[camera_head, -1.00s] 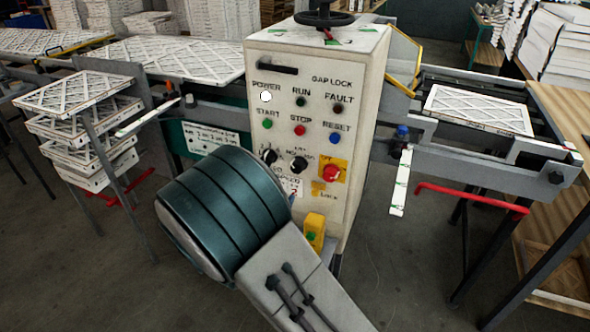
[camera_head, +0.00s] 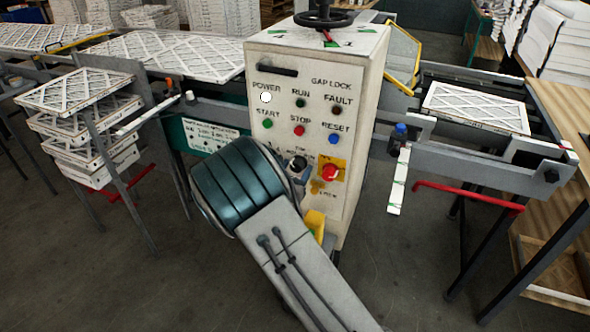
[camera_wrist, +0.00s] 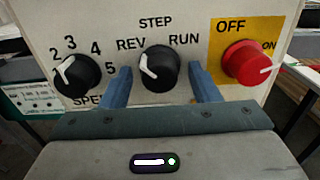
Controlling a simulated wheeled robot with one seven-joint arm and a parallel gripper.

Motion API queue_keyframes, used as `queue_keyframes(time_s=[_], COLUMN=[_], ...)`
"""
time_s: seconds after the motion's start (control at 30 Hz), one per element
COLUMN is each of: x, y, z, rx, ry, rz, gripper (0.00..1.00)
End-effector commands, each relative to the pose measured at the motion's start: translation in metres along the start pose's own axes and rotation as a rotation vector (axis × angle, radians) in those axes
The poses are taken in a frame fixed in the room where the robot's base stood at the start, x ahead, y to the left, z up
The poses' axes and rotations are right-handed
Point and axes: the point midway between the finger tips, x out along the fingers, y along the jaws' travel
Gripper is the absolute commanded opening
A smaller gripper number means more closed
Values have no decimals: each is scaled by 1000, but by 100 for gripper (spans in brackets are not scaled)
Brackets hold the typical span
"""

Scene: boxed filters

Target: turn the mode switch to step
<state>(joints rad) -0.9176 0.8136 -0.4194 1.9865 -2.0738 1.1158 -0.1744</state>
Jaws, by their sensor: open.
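The mode switch (camera_wrist: 159,67) is a black knob with a white pointer line, in the middle of the wrist view. Its labels read REV at left, STEP at top and RUN at right. The white line points up and left, toward REV. My gripper (camera_wrist: 160,88) is open, with one blue finger on each side of the knob's lower part; I cannot tell whether they touch it. In the head view my arm and gripper (camera_head: 299,168) are in front of the cream control panel (camera_head: 318,105), and the mode switch is mostly hidden there.
Left of the switch is a black numbered speed knob (camera_wrist: 76,76). Right of it is a red OFF/ON rotary knob (camera_wrist: 246,63) on a yellow plate. START, STOP and RESET buttons (camera_head: 299,130) sit above. Stacked filters (camera_head: 85,120) stand at left.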

Motion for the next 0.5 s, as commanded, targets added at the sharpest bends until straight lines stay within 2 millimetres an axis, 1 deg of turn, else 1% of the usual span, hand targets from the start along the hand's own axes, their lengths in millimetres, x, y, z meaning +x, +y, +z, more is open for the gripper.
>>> queue_keyframes(time_s=[0.03, 0.07, 0.1, 0.17, 0.2, 0.23, 0.5], x=[0, 0, 0, 0, 0, 0, 0], y=[0, 0, 0, 0, 0, 0, 0], z=[0, 0, 0, 0, 0, 0, -1], rx=[0, 0, 0, 0, 0, 0, 17], ry=[0, 0, 0, 0, 0, 0, 0], rz=[0, 0, 0, 0, 0, 0, -1], gripper=[56, 53, 42, 25, 14, 11, 11])
